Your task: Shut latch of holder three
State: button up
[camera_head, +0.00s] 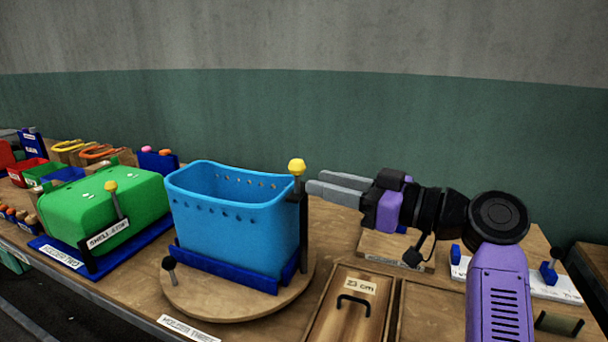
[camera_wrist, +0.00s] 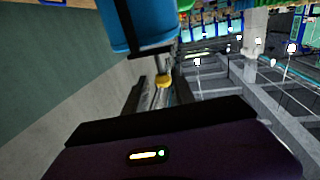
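Holder three (camera_head: 225,267) is a dark blue cradle on a round wooden turntable, with a blue perforated basket (camera_head: 230,225) seated in it. Its latch is a dark upright lever with a yellow knob (camera_head: 297,167) at the basket's right rear corner. My gripper (camera_head: 313,182) comes in from the right with its two grey fingers pointing left, tips just right of the knob. The fingers look parted, with nothing held. In the wrist view the knob (camera_wrist: 163,81) shows near the finger ends, below the basket (camera_wrist: 146,30). Contact cannot be told.
A short black-knobbed lever (camera_head: 168,264) stands at the turntable's left. A green shell (camera_head: 105,205) in holder two is farther left, with its own yellow-knobbed lever (camera_head: 111,187). A wooden lid marked 23 cm (camera_head: 345,312) lies in front right. The wall is behind.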

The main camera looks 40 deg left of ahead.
aim_at(299, 177)
jog(key=shift+s+a+p, duration=0.15)
jog(key=shift+a, duration=1.4)
jog(key=shift+s+a+p, duration=0.1)
jog(key=shift+a+p, duration=0.05)
jog(key=shift+a, duration=1.4)
grip_shut()
